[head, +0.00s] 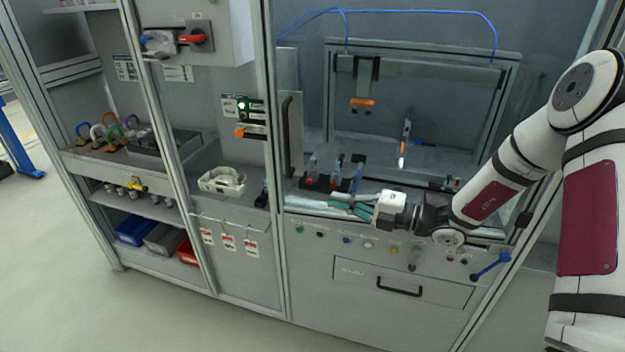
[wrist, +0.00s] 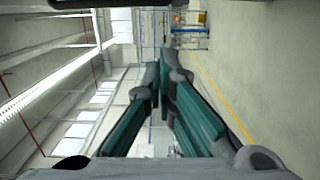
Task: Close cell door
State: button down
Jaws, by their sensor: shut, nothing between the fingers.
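The cell is the framed bay in the middle of the head view, and its front is open to the inside. A narrow upright panel with a dark vertical handle (head: 286,135) stands at the left side of this opening; it looks like the cell door, but its full extent cannot be made out. My gripper (head: 345,205) is in front of the cell's lower sill, to the right of and below the handle, apart from it. Its teal fingers are shut and empty. In the wrist view the fingers (wrist: 163,85) meet, with only the hall beyond them.
Small red-and-black holders (head: 318,180) stand inside near the sill. A drawer (head: 400,285) and a blue lever (head: 490,265) are on the front below. Left are a control box with a red switch (head: 197,37) and a shelf with padlocks (head: 105,135). Floor at left is clear.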

aim_at(295, 160)
jog(key=w+d+p+x, duration=0.1)
jog(key=w+x, duration=0.1)
jog(key=x, duration=1)
jog(key=shift+w+a+p, duration=0.2)
jog(key=shift+w+p, duration=0.1)
jog(key=shift+w, duration=0.2)
jog(key=shift+f, duration=0.1)
jog(key=w+b, duration=0.1)
jog(key=w, duration=0.1)
jog(key=w+d+t+b, duration=0.1)
jog(key=w, duration=0.2)
jog(key=w+m+t+h+b, duration=0.1)
jog(key=w, duration=0.1)
jog(key=shift+w+d+f, duration=0.1)
jog(key=shift+w+d, duration=0.15)
jog(key=shift+w, duration=0.05)
jog(key=shift+w+d+b, duration=0.1)
jog(key=shift+w+b, duration=0.2)
jog(key=shift+r, duration=0.2)
